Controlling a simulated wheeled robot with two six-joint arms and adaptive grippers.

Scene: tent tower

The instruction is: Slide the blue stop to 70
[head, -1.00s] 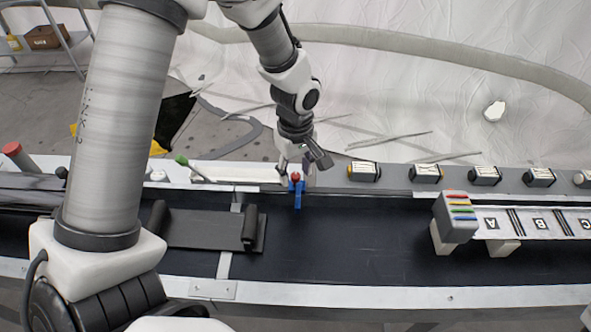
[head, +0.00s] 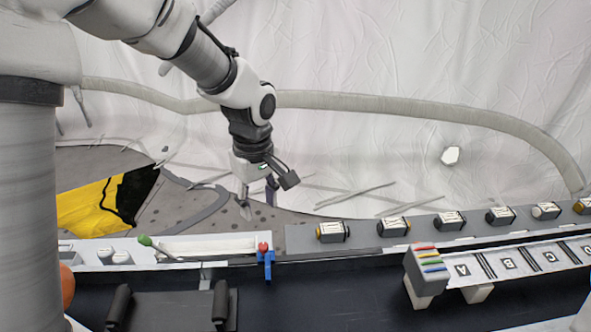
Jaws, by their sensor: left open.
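The blue stop (head: 266,263) stands upright at the front edge of the rail, with a red knob (head: 263,247) on top. It is near the right end of a pale strip (head: 215,247). No scale numbers can be read, so its value cannot be told. My left gripper (head: 258,203) is open and empty, pointing down. In the picture it is above the stop and apart from it, against the floor behind the rail. My right gripper is not in view.
A green-tipped lever (head: 146,241) is left of the stop. Several grey labelled blocks (head: 333,232) line the rail to the right. A grey block with coloured stripes (head: 427,275) and a lettered strip (head: 505,264) are at right. The dark belt (head: 330,298) between is clear.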

